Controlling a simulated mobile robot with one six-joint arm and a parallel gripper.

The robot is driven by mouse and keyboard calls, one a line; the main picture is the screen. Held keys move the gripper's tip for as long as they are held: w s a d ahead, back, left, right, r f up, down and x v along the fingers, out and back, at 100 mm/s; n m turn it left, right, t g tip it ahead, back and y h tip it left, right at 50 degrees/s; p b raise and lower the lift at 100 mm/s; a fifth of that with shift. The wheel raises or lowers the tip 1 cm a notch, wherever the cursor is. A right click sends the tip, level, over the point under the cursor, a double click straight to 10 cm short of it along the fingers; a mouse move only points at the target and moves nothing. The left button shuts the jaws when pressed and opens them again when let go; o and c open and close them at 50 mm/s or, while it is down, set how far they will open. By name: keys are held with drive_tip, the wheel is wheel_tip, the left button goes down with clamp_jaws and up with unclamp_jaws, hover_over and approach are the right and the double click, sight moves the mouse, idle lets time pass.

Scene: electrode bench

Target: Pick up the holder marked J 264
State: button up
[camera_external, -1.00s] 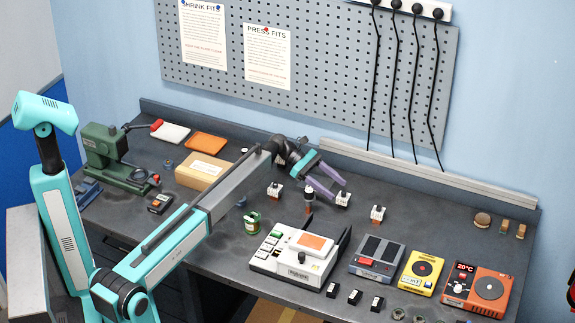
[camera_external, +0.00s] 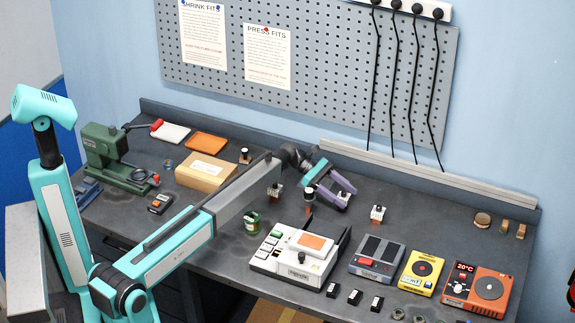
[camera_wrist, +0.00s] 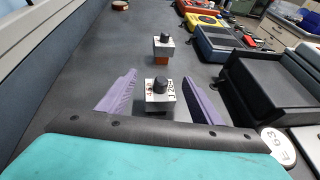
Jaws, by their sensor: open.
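A small white holder (camera_wrist: 160,95) with a dark knob on top stands upright between my fingers in the wrist view. Its marking is small and turned sideways; it seems to read J 264. My gripper (camera_wrist: 160,98) is open, with one purple finger on each side of the holder and a visible gap to each. In the external view my gripper (camera_external: 340,190) is low over the bench, and the holder (camera_external: 343,198) shows partly behind a finger.
Another holder (camera_wrist: 163,45) stands beyond, also seen in the external view (camera_external: 377,212). A white device (camera_external: 290,262) with an orange top is in front. A round white piece (camera_wrist: 278,145) is close at the lower right.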

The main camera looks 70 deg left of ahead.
drive_tip(key=shift+c, duration=0.3)
drive_tip(key=c, duration=1.4)
drive_tip(key=shift+r, duration=0.1)
drive_tip(key=shift+r+b, duration=1.05)
drive_tip(key=shift+r, duration=3.9)
